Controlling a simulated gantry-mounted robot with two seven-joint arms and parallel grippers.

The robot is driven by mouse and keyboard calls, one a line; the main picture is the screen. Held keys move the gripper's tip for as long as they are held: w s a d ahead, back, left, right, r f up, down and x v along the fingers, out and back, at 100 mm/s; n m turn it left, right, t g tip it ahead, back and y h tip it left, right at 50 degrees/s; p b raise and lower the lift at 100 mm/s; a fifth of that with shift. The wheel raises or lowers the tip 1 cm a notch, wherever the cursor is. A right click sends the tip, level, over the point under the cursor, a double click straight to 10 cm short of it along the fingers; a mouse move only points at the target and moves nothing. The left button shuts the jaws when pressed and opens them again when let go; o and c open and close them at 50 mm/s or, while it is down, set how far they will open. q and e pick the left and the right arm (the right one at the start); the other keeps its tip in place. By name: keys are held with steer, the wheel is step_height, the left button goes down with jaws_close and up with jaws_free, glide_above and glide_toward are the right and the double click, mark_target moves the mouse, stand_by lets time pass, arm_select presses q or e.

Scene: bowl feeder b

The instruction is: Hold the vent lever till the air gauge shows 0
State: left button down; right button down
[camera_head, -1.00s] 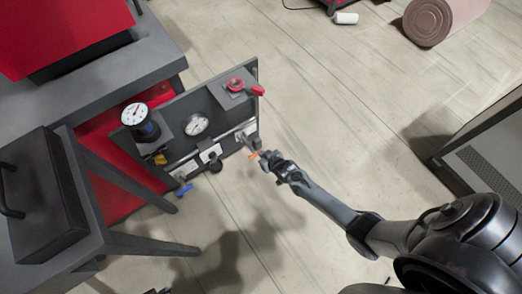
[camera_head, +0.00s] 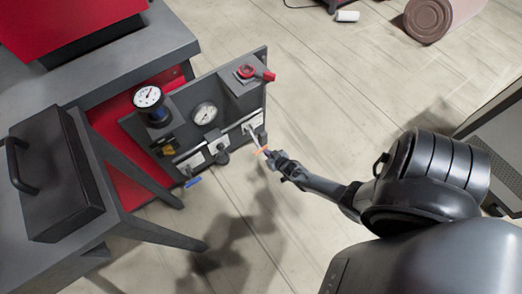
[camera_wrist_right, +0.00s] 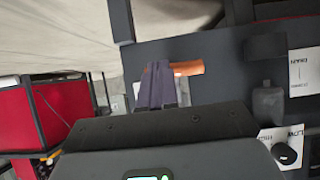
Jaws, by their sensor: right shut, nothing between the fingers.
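The dark valve panel (camera_head: 235,112) stands beside the bench in the head view. It bears a blue-rimmed gauge (camera_head: 147,97) at the left and a plain round gauge (camera_head: 205,113) in the middle; neither reading is legible. An orange handle (camera_head: 263,150) shows at its lower right corner, perhaps the vent lever. My right gripper (camera_head: 270,155) is shut at that handle, with nothing between its fingers. In the right wrist view the closed fingers (camera_wrist_right: 160,85) overlap the left part of the orange handle (camera_wrist_right: 189,68); contact cannot be told. My left gripper is out of view.
A black case (camera_head: 60,178) lies on the grey bench at left.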

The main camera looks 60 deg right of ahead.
steer(key=shift+s+f, duration=0.2)
steer(key=shift+f, duration=0.1)
steer(key=s+a+r+p, duration=0.1)
steer(key=s+a+p, duration=0.1)
steer(key=s, duration=0.3)
steer(key=s+a+r+p, duration=0.1)
steer(key=s+a+p, duration=0.2)
steer(key=s, duration=0.3)
steer(key=shift+s+a+r+p, duration=0.15)
steer(key=shift+a+r+p, duration=0.25)
steer(key=shift+p, duration=0.5)
